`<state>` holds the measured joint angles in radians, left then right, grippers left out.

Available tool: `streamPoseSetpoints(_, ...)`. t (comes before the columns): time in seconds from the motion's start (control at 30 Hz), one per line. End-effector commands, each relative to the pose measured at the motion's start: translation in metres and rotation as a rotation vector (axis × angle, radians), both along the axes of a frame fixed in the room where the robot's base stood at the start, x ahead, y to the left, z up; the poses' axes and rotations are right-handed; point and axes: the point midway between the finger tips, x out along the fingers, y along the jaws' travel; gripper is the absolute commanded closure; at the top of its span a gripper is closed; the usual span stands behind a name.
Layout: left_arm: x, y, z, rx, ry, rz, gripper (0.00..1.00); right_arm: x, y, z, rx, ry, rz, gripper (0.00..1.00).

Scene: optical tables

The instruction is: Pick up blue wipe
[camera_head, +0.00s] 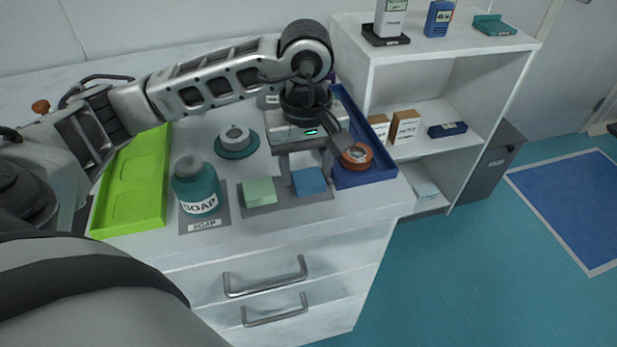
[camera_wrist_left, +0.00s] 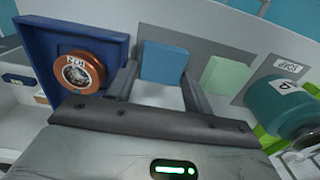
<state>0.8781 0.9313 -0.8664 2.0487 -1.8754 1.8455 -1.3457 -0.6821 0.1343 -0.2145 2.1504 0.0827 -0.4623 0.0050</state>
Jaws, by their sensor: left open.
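The blue wipe (camera_head: 309,181) lies flat on a grey mat (camera_head: 290,205) near the front edge of the table. In the left wrist view the blue wipe (camera_wrist_left: 164,61) shows just beyond the fingertips, between their lines. My left gripper (camera_head: 310,160) hangs above and a little behind the wipe, with its fingers apart. In the left wrist view the gripper (camera_wrist_left: 158,75) is open and nothing is held between the fingers. A pale green wipe (camera_head: 260,191) lies to the left of the blue one on the same mat. My right gripper is out of view.
A blue tray (camera_head: 385,180) with an orange roll (camera_head: 356,156) is close on the right. A teal soap bottle (camera_head: 196,187) and a lime green tray (camera_head: 150,165) stand left. A white roll on a teal dish (camera_head: 236,153) is behind. A white shelf (camera_head: 440,70) stands right.

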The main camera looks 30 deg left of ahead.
Motion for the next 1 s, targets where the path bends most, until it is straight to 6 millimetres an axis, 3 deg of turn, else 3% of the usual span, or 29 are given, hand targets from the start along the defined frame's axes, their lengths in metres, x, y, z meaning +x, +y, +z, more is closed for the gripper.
streamPoseSetpoints(0.17,0.000,0.000,-0.001,0.001,-0.001,0.000,0.49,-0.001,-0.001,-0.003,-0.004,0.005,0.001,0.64)
streamPoseSetpoints(0.3,0.000,0.000,0.000,0.000,0.000,0.000,0.77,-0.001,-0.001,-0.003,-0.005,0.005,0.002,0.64)
streamPoseSetpoints(0.73,0.000,0.000,0.003,-0.001,-0.002,0.000,0.80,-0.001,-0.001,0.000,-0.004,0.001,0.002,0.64)
streamPoseSetpoints(1.0,-0.001,-0.003,0.037,-0.002,-0.006,-0.005,0.80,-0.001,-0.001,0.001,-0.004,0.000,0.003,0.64)
